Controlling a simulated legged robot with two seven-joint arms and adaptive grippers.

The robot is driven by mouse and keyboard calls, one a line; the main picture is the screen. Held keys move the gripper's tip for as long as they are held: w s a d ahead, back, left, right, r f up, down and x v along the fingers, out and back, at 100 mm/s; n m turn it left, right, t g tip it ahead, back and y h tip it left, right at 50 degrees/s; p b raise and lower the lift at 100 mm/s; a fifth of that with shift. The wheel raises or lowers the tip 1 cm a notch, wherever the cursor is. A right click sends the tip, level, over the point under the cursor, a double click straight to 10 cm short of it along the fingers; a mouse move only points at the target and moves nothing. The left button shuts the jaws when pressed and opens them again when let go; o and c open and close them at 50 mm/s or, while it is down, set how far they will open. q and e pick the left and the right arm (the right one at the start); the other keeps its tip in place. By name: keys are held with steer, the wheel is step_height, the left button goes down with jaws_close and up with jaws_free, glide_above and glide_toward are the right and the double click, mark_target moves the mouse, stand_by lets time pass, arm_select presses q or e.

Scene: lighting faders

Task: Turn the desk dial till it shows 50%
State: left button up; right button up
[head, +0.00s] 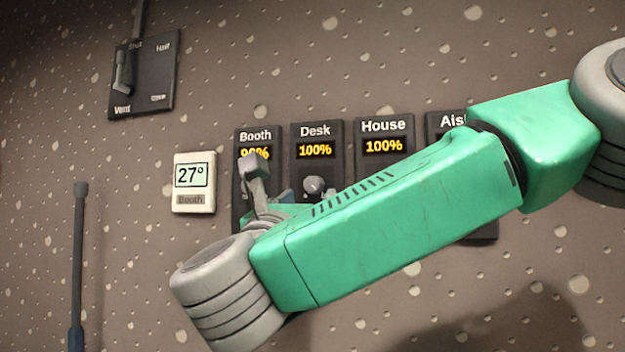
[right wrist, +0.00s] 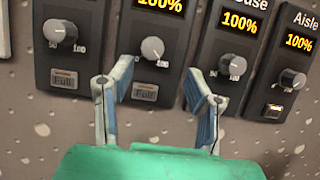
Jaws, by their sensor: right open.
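The desk panel (head: 316,134) is black and its yellow display reads 100%. Its grey round dial (head: 313,186) shows just above my right forearm, which hides the panel's lower part. In the right wrist view the desk dial (right wrist: 152,48) stands out from its panel, with a small button below it. My right gripper (head: 270,182) is open and empty, in front of the booth and desk panels. In the right wrist view its two blue-padded fingers (right wrist: 160,75) are spread apart below the desk dial, not touching it. My left gripper is not in view.
The booth dial (right wrist: 63,32) is left of the desk dial, the house dial (right wrist: 231,66) and aisle dial (right wrist: 292,79) right. The house display (head: 384,146) reads 100%. A thermostat (head: 194,175), a vent lever panel (head: 145,75) and a dark rod (head: 79,250) are at left.

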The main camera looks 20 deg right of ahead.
mark_target(310, 188)
steer(key=x, duration=0.2)
steer(key=p+x, duration=0.1)
steer(key=x, duration=0.1)
steer(key=shift+w+a+r, duration=0.15)
steer(key=shift+a+r, duration=0.1)
steer(key=shift+a, duration=0.05)
steer(key=shift+w+a+r, duration=0.3)
steer(key=shift+w+a, duration=0.2)
steer(key=shift+w, duration=0.1)
steer(key=shift+d, duration=0.65)
steer(key=shift+c, duration=0.8)
steer(key=shift+d+f, duration=0.1)
steer(key=shift+d, duration=0.15)
steer(key=c, duration=0.6)
steer(key=shift+w, duration=0.1)
jaws_close()
steer(key=shift+a+f+n, duration=0.1)
steer(key=shift+a+n, duration=0.15)
steer(key=shift+n, duration=0.05)
